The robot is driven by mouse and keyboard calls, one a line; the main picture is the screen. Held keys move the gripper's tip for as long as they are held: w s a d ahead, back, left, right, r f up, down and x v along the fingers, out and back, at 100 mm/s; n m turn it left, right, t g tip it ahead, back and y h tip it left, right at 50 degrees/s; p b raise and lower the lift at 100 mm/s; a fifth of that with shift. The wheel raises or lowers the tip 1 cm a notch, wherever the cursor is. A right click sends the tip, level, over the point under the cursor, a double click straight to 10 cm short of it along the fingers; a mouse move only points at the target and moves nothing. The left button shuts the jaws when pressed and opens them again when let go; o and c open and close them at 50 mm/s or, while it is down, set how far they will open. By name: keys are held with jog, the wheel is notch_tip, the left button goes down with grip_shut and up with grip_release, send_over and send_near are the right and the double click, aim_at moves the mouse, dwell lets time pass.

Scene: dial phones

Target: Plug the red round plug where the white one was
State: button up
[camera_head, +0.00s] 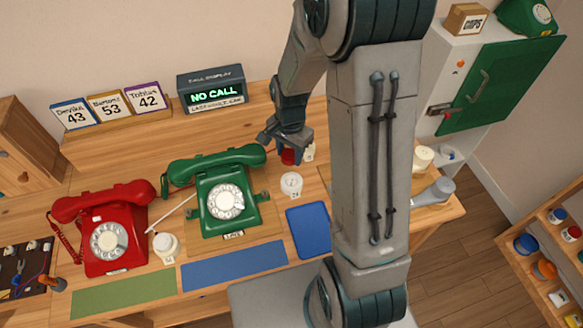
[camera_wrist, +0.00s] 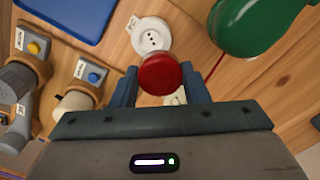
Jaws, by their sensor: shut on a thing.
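My gripper (camera_head: 287,148) is shut on the red round plug (camera_wrist: 160,74), which sits between both fingers in the wrist view. The red plug (camera_head: 288,157) shows partly below the fingers in the head view. A white round socket (camera_wrist: 152,36) with dark holes lies just beyond the plug in the wrist view, its face uncovered. The socket (camera_head: 291,183) is right of the green phone in the head view. The plug looks apart from it. A cream round piece (camera_head: 165,246) stands between the two phones; I cannot tell whether it is the white plug.
The green phone (camera_head: 228,200) is left of the socket, and the red phone (camera_head: 103,232) is farther left. A blue mat (camera_head: 308,231) lies in front of the socket. Cream and grey cylindrical pieces (camera_head: 437,191) stand at the table's right. A thin red cord (camera_wrist: 214,68) runs beside the plug.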

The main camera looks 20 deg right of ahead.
aim_at(291, 159)
jog(key=m+b, duration=0.1)
jog(key=s+f+m, duration=0.1)
jog(key=m, duration=0.1)
jog(key=shift+s+d+f+b, duration=0.1)
jog(key=shift+s+f+b, duration=0.1)
jog(key=shift+s+b, duration=0.15)
jog(key=shift+w+f+b, duration=0.1)
jog(key=shift+f+b, duration=1.85)
jog(key=shift+f, duration=0.75)
jog(key=shift+b, duration=0.35)
jog(key=shift+f+b, duration=0.6)
jog(key=shift+f, duration=0.05)
jog(key=o, duration=1)
notch_tip(291, 159, up, 14)
jog(key=shift+f, duration=0.1)
